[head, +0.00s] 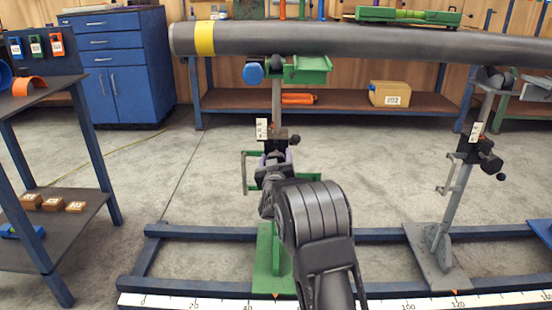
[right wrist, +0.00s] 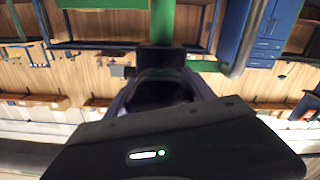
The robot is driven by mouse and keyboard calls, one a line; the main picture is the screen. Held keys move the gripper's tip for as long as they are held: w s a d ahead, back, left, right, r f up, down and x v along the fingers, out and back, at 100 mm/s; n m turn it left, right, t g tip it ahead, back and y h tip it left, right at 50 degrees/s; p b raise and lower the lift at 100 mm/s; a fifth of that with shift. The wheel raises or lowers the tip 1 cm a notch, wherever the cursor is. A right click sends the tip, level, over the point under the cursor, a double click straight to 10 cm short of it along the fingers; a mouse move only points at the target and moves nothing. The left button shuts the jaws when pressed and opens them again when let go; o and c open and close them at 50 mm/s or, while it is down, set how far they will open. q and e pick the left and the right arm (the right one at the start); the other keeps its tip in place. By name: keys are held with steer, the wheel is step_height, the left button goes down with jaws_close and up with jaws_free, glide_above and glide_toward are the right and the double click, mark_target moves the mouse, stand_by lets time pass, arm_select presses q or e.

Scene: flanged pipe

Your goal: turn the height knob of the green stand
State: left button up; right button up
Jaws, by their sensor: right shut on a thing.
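The green stand (head: 268,262) stands upright in the middle of the head view, its grey post rising to a green cradle (head: 308,70) under the pipe. A black collar (head: 275,134) sits partway up the post, with a small black ball handle at its right. My right gripper (head: 276,158) reaches in from the front and is shut on the height knob at the collar. The knob is mostly hidden by the fingers. In the right wrist view a black part (right wrist: 160,60) of the stand lies just beyond the gripper (right wrist: 160,88). My left gripper is not in view.
A long grey pipe (head: 370,42) with a yellow band runs across above the stand. A grey stand (head: 440,240) is at the right. Both stands are on a blue rail frame (head: 190,232) with a ruler strip in front. A shelf table (head: 85,225) is at the left.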

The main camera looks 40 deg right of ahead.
steer(key=n+p, duration=0.7)
steer(key=n, duration=1.4)
steer(key=shift+n+p, duration=0.3)
steer(key=shift+p, duration=0.05)
stand_by(0.3)
steer(key=o, duration=1.4)
steer(key=shift+c, duration=0.2)
